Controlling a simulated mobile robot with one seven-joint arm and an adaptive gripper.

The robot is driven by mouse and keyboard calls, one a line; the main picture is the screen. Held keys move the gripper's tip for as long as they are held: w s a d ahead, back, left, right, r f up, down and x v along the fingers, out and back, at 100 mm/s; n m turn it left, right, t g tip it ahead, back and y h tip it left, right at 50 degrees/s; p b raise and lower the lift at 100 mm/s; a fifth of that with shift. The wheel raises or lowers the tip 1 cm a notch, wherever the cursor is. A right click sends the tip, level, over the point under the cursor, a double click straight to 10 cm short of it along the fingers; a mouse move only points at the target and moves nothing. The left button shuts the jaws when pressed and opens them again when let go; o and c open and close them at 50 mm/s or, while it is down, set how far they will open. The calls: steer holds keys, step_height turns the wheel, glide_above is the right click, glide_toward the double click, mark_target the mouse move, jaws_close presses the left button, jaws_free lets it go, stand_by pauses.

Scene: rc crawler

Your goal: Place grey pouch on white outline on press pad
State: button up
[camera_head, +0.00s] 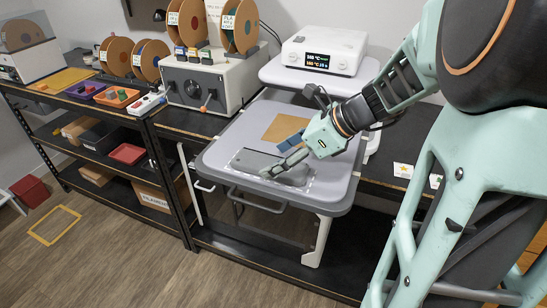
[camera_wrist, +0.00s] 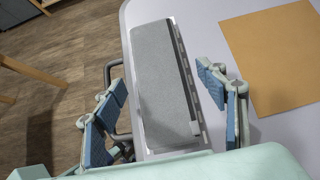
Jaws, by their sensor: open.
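The grey pouch (camera_head: 252,162) lies flat on the light grey press pad (camera_head: 218,152) near its front edge. In the wrist view the pouch (camera_wrist: 162,85) is a long grey rectangle, with a pale strip and dashed marks along its right edge. The white outline (camera_head: 312,181) shows as dashes beside the pouch; its exact fit under the pouch is partly hidden. My gripper (camera_head: 278,158) is open low over the pad, by the right part of the pouch. In the wrist view its blue-padded fingers stand apart on both sides of the pouch, with no clear contact.
A tan square sheet (camera_head: 283,127) lies on the pad behind my gripper. A white device with a display (camera_head: 318,60) stands above the back. A handle (camera_head: 255,204) projects at the pad's front. Spools and a grey box (camera_head: 207,83) stand left.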

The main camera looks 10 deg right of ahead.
steer(key=v, duration=1)
steer(key=shift+s+d+r+p, duration=0.2)
steer(key=shift+r+p, duration=0.05)
steer(key=shift+p, duration=0.15)
steer(key=shift+w, duration=0.1)
